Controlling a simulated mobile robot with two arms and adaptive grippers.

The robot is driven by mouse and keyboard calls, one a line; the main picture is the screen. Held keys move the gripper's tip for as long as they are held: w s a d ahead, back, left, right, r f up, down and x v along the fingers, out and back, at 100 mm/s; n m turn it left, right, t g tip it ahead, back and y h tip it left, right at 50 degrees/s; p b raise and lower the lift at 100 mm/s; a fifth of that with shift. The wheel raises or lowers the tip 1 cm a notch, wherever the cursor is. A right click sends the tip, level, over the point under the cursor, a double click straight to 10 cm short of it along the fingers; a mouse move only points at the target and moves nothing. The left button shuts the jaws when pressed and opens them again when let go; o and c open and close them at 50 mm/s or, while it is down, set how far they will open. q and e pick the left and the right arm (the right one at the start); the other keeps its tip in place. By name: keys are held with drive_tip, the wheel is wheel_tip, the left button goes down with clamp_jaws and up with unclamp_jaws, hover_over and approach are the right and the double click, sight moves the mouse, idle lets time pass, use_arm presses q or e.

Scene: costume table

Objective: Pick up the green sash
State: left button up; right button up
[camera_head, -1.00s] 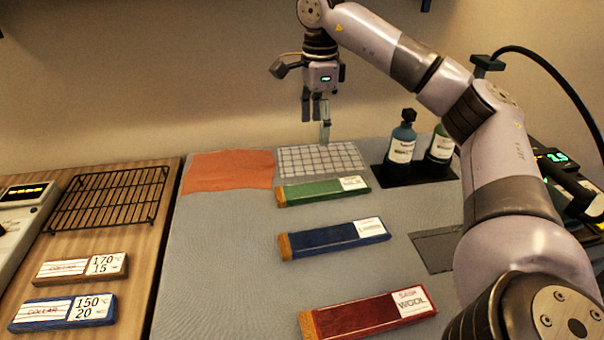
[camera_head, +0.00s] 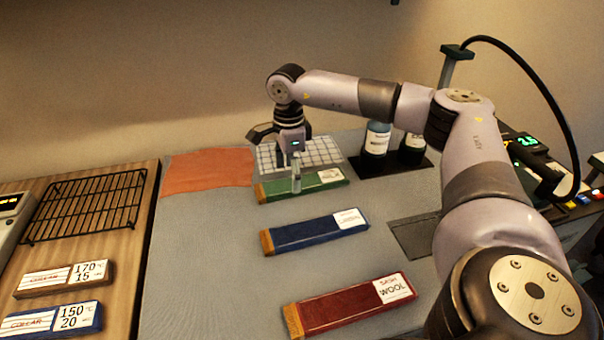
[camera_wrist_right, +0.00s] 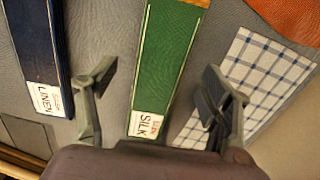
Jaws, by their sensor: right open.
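The green sash (camera_head: 285,188) lies flat at the back of the grey table mat, with a white label at its right end. In the right wrist view the green sash (camera_wrist_right: 168,55) runs between my fingers, and its label reads SILK. My right gripper (camera_head: 296,180) is over the green sash, pointing down. In the right wrist view the right gripper (camera_wrist_right: 155,90) is open, one finger on each side of the sash, and nothing is held. Whether the fingertips touch the mat cannot be told. My left gripper is not in view.
A blue sash (camera_head: 315,232) and a red sash (camera_head: 350,305) lie nearer on the mat. A checked cloth (camera_head: 325,152) and an orange cloth (camera_head: 208,171) lie behind. Bottles (camera_head: 377,138) stand at the back right. A wire rack (camera_head: 85,205) is on the left.

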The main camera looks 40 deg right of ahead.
sight(290, 184)
drive_tip(key=shift+w+a+f, duration=0.1)
drive_tip(key=shift+f, duration=1.4)
drive_tip(key=shift+c, duration=0.3)
drive_tip(key=shift+r, duration=0.1)
drive_tip(key=c, duration=1.2)
